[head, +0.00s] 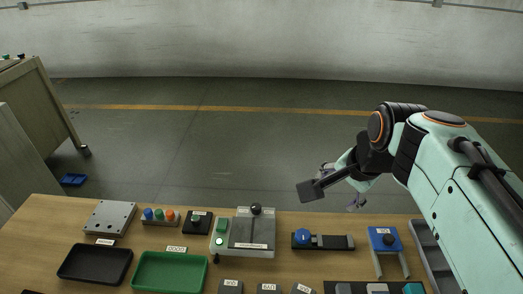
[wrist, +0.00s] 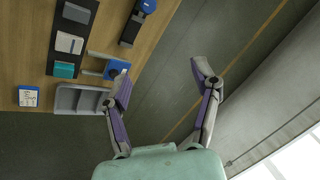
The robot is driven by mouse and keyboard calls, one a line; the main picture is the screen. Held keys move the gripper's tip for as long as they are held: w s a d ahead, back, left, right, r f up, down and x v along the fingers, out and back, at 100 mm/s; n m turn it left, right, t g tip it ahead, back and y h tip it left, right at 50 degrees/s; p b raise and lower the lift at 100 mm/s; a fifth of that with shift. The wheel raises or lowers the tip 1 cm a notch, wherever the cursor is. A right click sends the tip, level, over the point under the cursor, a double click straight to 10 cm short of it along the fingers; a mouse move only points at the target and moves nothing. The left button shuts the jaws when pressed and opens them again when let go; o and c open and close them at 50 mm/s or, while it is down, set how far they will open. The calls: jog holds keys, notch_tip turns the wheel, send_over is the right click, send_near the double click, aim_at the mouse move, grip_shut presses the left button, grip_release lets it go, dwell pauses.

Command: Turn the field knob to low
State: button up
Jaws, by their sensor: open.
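A blue block with a dark round knob (head: 388,240) stands on two grey legs at the right of the bench. A small white label sits at its top, too small to read. The block also shows in the wrist view (wrist: 117,68), beside one fingertip and partly covered by it. A blue round knob (head: 303,237) sits on a dark strip to its left. I cannot read which one is marked as the field knob, nor its setting. My gripper (head: 340,187) is open and empty, above and beyond the bench's far edge. Its spread fingers show in the wrist view (wrist: 162,82).
A grey box with a black ball lever (head: 256,210) and green switch stands mid-bench. Black (head: 95,264) and green (head: 170,271) trays, a drilled plate (head: 110,217) and coloured buttons lie left. A grey tray (wrist: 80,99) lies near the blue block.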

jog(key=w+a+f+m, duration=0.2)
jog(key=w, duration=0.9)
jog(key=n+g+h, duration=0.1)
jog(key=n+h, duration=0.2)
jog(key=n, duration=0.1)
send_over(255, 208)
jog(key=s+a, duration=0.1)
jog(key=s, duration=0.1)
jog(key=f, duration=2.2)
jog(key=shift+a+f, duration=0.15)
jog(key=shift+a, duration=0.05)
jog(key=x, duration=0.6)
jog(key=shift+f, duration=0.15)
grip_shut()
